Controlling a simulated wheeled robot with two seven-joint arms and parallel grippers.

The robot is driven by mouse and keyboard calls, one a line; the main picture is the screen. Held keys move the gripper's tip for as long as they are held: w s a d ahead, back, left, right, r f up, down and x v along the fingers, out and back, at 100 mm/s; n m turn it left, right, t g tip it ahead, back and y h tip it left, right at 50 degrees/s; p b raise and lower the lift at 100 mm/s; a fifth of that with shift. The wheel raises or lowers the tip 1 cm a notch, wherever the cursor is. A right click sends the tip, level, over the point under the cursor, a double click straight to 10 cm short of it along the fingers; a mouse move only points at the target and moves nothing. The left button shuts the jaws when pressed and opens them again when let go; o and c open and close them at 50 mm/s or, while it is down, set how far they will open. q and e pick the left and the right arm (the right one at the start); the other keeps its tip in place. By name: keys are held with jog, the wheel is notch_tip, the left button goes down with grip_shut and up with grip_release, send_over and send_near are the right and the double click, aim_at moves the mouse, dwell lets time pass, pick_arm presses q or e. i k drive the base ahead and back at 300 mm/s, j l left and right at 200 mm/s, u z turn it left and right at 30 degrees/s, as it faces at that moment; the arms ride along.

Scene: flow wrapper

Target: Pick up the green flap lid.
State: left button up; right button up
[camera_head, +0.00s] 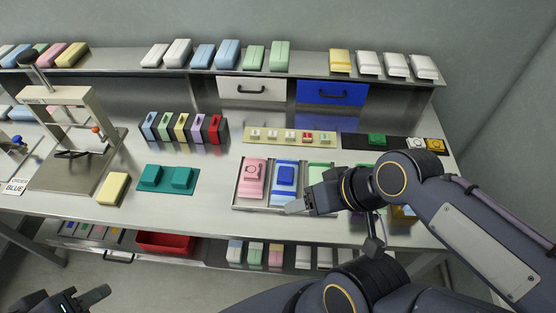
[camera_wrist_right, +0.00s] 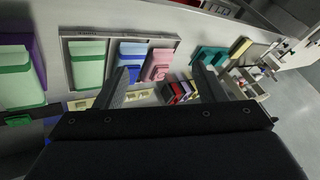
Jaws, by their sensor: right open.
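A small dark green block (camera_head: 376,139) sits on a black strip at the back right of the bench; it looks like the green flap lid. A dark green piece at the left edge of the right wrist view (camera_wrist_right: 18,120) may be the same. My right gripper (camera_head: 296,207) is open and empty over the front of the tray, left of and in front of that block. In the wrist view its fingers (camera_wrist_right: 163,85) stand wide apart. My left gripper (camera_head: 84,298) is low at the bottom left, away from the bench top; its jaw opening is unclear.
A metal tray (camera_head: 236,205) holds pink, blue and light green boxes. My right arm hides things right of it. A teal mat (camera_head: 160,191) bears two teal blocks. A rack of coloured holders (camera_head: 182,130), a beige strip (camera_head: 262,140) and a press (camera_head: 75,150) stand behind and left.

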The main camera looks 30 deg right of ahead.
aim_at(374, 138)
jog(key=z, duration=1.8)
